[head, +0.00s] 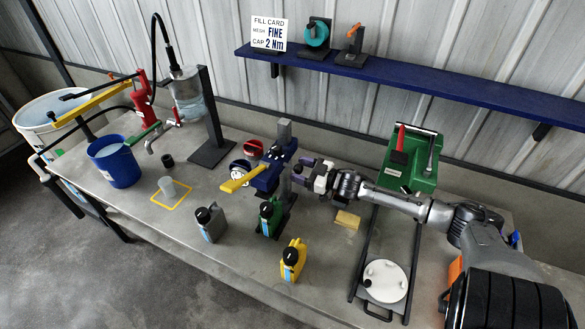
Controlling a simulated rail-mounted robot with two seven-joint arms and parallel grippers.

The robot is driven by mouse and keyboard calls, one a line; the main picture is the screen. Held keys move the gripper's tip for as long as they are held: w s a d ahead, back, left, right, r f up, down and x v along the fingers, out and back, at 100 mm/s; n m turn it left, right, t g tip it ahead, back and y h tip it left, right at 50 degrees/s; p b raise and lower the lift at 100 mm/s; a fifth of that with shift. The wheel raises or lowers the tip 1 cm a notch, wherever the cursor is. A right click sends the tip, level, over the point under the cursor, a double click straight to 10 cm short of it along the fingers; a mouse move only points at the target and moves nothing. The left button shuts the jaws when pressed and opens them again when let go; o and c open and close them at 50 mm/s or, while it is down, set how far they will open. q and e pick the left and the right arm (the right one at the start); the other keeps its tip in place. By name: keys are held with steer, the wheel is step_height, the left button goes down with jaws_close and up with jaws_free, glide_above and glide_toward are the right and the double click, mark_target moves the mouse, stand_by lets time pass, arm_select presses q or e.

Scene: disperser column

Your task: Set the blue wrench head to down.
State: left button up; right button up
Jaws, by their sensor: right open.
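A blue tool (266,178), which looks like the blue wrench, stands near the middle of the bench on a dark stand. Its yellow handle (239,180) points to the left and toward the front. Which way its head is set is too small to tell. My right gripper (298,172) reaches in from the right and is open, just right of the blue tool. I cannot tell whether its fingers touch the tool. My left gripper is not in view.
Grey (211,222), green (269,216) and yellow (293,260) jugs stand in front of the tool. A blue bucket (116,165) and red pump (143,100) are at left. A green case (412,160) is behind my right arm. A blue shelf (400,84) runs along the wall.

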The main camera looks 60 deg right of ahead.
mark_target(292, 167)
steer(key=shift+w+a, duration=0.15)
steer(key=shift+w, duration=1.3)
steer(key=shift+c, duration=0.3)
